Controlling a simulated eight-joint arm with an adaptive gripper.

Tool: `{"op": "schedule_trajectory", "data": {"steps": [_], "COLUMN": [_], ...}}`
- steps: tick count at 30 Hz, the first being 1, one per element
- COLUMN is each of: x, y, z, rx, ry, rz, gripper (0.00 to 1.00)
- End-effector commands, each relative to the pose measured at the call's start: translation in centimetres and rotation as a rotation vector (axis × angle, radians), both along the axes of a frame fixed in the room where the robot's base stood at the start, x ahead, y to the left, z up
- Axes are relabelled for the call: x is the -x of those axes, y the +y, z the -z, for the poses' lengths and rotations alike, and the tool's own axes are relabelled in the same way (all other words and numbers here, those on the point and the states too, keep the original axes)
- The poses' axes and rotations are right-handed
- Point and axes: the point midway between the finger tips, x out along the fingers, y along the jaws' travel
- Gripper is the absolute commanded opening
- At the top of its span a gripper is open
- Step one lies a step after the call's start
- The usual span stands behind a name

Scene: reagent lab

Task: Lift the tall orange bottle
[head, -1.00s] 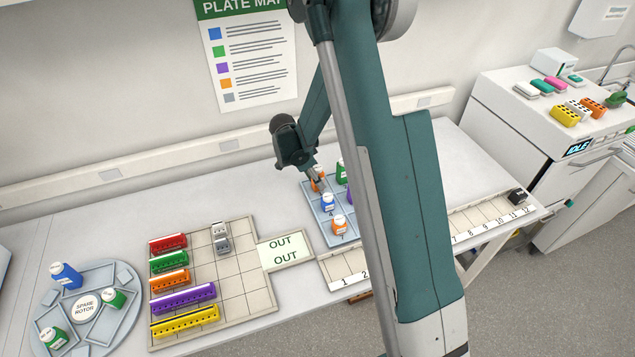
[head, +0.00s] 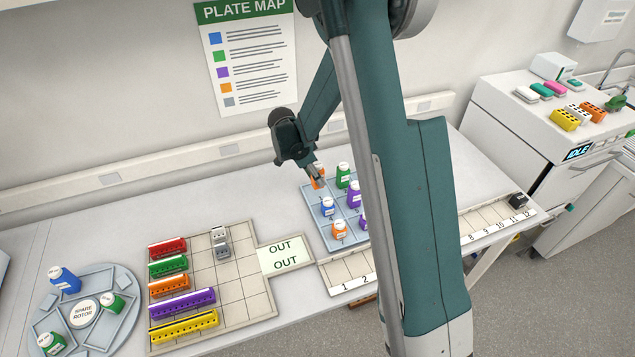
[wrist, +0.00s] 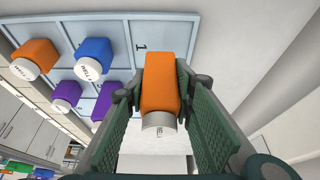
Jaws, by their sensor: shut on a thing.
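In the head view my gripper (head: 316,177) is over the back left of the blue tray (head: 312,232), and only a little orange shows by the fingers. I cannot tell whether the bottle's base touches the tray. A second orange bottle (head: 339,230) stands at the tray's front.
Blue (head: 327,207), green (head: 342,176) and purple (head: 354,195) bottles stand close by in the tray. A numbered strip (head: 345,281) lies in front. Coloured racks (head: 182,301) and a spare rotor (head: 125,325) are to the left. My arm hides part of the bench.

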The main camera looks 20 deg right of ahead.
Motion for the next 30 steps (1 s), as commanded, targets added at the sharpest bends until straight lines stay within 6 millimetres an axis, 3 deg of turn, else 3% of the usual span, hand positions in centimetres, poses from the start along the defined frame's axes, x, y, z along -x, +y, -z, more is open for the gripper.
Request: {"op": "schedule_trajectory", "data": {"steps": [15, 30], "x": [0.0, 0.0], "y": [0.0, 0.0], "z": [-5.6, -6.2], "rx": [0.000, 0.000], "ry": [0.000, 0.000], "rz": [0.000, 0.000], "gripper": [0.13, 0.13]}}
